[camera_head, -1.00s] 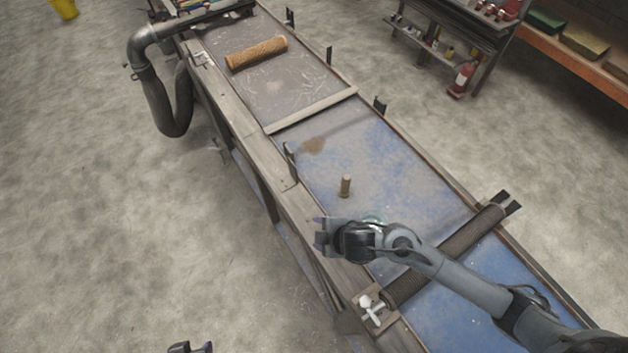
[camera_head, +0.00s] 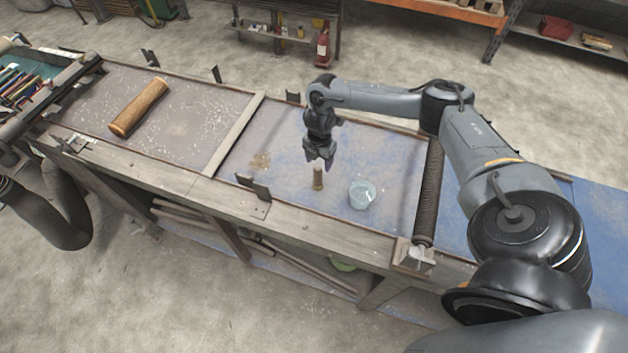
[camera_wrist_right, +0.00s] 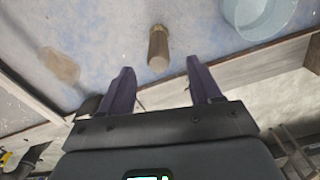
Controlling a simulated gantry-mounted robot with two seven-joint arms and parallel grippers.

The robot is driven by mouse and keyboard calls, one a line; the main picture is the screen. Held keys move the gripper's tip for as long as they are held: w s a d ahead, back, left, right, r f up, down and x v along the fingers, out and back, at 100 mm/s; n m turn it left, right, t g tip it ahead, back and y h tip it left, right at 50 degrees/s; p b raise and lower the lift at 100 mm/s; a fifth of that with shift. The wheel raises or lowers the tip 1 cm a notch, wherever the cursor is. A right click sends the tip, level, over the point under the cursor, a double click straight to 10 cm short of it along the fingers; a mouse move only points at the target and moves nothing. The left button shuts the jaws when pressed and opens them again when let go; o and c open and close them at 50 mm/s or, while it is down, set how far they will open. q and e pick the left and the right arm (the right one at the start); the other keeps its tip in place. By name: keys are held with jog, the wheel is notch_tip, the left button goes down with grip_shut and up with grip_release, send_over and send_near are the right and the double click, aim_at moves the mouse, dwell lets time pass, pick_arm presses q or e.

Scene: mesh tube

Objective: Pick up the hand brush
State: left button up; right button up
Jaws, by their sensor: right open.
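A small tan cylinder (camera_head: 318,178), the likely hand brush, stands upright on the blue-stained bench top. My right gripper (camera_head: 320,160) points down just above it, open and empty. In the right wrist view the cylinder (camera_wrist_right: 158,48) lies just beyond the gap between the two open fingers (camera_wrist_right: 158,75), apart from both. Its fine shape is too small to tell. My left gripper is not in view.
A clear bluish bowl (camera_head: 362,195) stands close to the right of the cylinder. A dark roller (camera_head: 427,190) crosses the bench farther right. A brown mesh tube (camera_head: 138,107) lies at the left, beyond a wooden crossbar (camera_head: 235,135). Upright brackets (camera_head: 254,187) line the edges.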

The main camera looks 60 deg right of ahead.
aim_at(318, 173)
notch_tip(318, 173, down, 2)
jog(key=shift+f, duration=0.15)
jog(key=shift+f+p, duration=0.3)
jog(key=shift+f, duration=0.15)
jog(key=f, duration=0.3)
jog(key=shift+w+a+f+p, duration=0.15)
jog(key=shift+a+p, duration=0.05)
jog(key=shift+p, duration=0.2)
jog(key=shift+f, duration=0.55)
jog(key=shift+c, duration=0.4)
jog(key=c, duration=1)
jog(key=shift+c, duration=0.2)
jog(key=shift+r, duration=0.1)
